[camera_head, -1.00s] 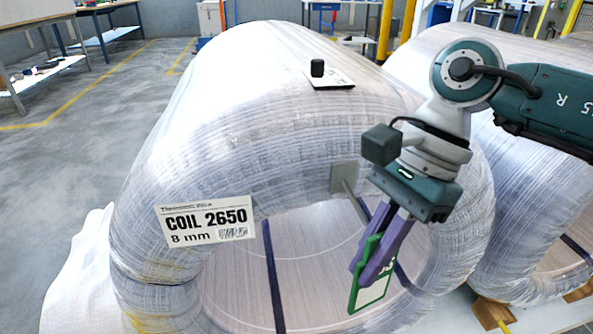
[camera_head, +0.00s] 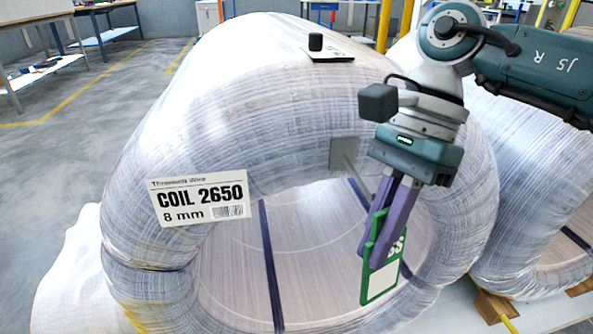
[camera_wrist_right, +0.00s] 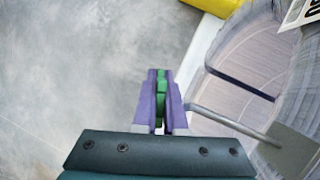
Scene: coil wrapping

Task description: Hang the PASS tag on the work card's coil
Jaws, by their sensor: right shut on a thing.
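A wrapped coil (camera_head: 290,110) fills the middle of the head view, with a white label reading COIL 2650, 8 mm (camera_head: 197,200) on its front left. A grey plate with a peg (camera_head: 343,156) sits on the coil's upper inner edge; the peg also shows in the right wrist view (camera_wrist_right: 225,122). My right gripper (camera_head: 378,247) is shut on a green-framed tag (camera_head: 381,278), which hangs tilted in front of the coil's opening, right of and below the plate. In the right wrist view the tag (camera_wrist_right: 161,95) shows edge-on between the purple fingers. My left gripper is not seen.
A card with a black knob (camera_head: 327,52) lies on top of the coil. A second wrapped coil (camera_head: 535,170) stands close on the right, on wooden blocks (camera_head: 495,305). Benches (camera_head: 60,60) stand far left. The floor (camera_head: 60,150) at left is clear.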

